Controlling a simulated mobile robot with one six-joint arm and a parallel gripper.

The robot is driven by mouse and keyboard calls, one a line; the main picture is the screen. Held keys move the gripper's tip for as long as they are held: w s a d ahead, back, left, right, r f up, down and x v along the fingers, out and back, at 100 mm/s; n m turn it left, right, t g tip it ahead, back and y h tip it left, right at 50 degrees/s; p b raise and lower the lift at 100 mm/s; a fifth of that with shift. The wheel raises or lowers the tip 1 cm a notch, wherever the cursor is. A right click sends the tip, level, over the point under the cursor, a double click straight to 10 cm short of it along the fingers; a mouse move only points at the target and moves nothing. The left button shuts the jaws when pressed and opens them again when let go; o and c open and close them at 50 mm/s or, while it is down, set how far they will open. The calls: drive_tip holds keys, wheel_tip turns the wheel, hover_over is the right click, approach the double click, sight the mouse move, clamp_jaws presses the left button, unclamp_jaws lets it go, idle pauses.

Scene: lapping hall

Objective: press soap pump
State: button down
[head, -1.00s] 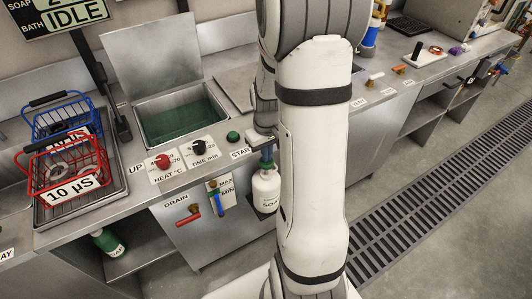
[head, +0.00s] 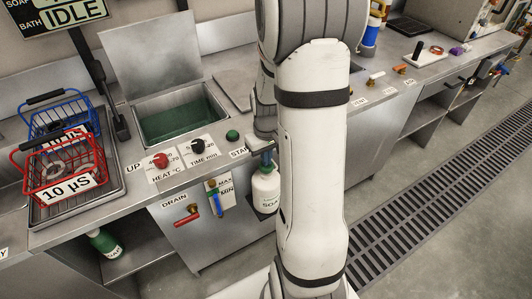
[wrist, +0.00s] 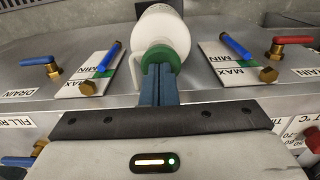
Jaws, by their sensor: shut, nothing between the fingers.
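The soap bottle (head: 266,190) is white, with a label that is partly hidden by my arm. It hangs upright at the front of the bath counter. In the wrist view the white bottle (wrist: 161,22) has a green collar (wrist: 163,51). My gripper (wrist: 160,72) is shut and empty. Its blue-grey fingers are together over the pump top, which they hide. In the head view my gripper (head: 267,157) is just above the bottle, partly behind my arm. It looks to be on or very near the pump; I cannot tell whether it is pressed down.
A red drain handle (head: 192,208) and a blue-handled level gauge (head: 215,199) are left of the bottle. Wire baskets (head: 66,170) stand at left.

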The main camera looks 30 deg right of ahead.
wheel_tip(320, 180, up, 14)
drive_tip(key=p, duration=0.3)
idle(1.0)
drive_tip(key=s+a+r+t, duration=0.1)
drive_tip(key=s+a+r, duration=0.2)
drive_tip(key=s+a, duration=0.3)
drive_tip(key=s+a+r+t, duration=0.1)
drive_tip(key=s+a+r, duration=0.2)
drive_tip(key=s+a, duration=0.3)
drive_tip(key=shift+s+a+t, duration=0.15)
drive_tip(key=shift+s+t, duration=0.15)
drive_tip(key=shift+s, duration=0.1)
idle(1.2)
